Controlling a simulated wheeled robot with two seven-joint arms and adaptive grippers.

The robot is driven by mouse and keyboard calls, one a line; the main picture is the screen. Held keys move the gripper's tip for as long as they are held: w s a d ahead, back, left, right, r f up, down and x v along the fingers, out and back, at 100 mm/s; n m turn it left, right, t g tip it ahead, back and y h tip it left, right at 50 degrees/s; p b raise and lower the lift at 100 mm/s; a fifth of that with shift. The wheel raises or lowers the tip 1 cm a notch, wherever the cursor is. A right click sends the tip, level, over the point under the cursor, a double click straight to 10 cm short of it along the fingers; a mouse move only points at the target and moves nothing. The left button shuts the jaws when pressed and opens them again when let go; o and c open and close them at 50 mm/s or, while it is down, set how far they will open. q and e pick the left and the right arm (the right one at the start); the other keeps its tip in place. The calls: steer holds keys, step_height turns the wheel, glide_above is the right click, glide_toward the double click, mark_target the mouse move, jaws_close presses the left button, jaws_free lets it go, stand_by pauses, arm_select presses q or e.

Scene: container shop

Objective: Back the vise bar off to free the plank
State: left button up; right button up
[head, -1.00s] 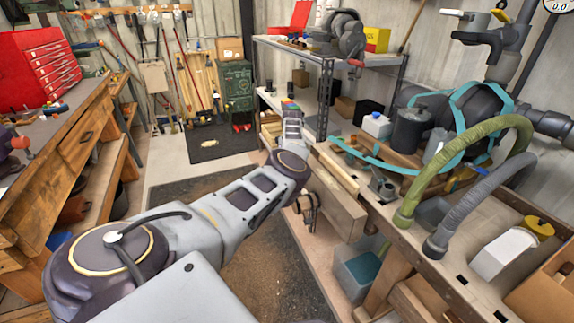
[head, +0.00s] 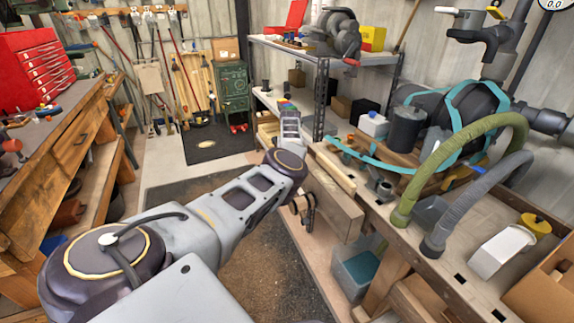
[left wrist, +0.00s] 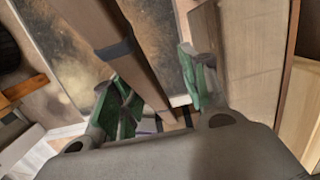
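The wooden vise block (head: 335,208) is on the front edge of the right-hand bench, with a pale plank (head: 332,170) along its top. A dark and wooden fitting (head: 303,208), perhaps the vise screw and bar, shows at its near left side. My left arm reaches across toward the bench; its gripper is hidden in the head view. In the left wrist view my left gripper (left wrist: 157,92) has its green-padded fingers apart. A wooden bar with a dark band (left wrist: 118,48) runs down between them; contact is unclear. A wooden face (left wrist: 250,65) is at right. My right gripper is out of view.
A grey bin (head: 357,268) stands below the bench. Hoses (head: 455,150) and a dark canister (head: 407,130) crowd the bench top (head: 425,275). A wooden workbench (head: 75,140) stands at left. The floor between has a brown mat (head: 265,270).

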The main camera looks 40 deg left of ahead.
arm_select(q)
steer(key=shift+s+a, duration=0.1)
steer(key=shift+s, duration=0.05)
steer(key=shift+s, duration=0.1)
steer(key=shift+r, duration=0.95)
step_height(320, 180, up, 10)
steer(key=d, duration=0.1)
steer(key=shift+s+d, duration=0.15)
steer(key=shift+f, duration=0.1)
stand_by(0.4)
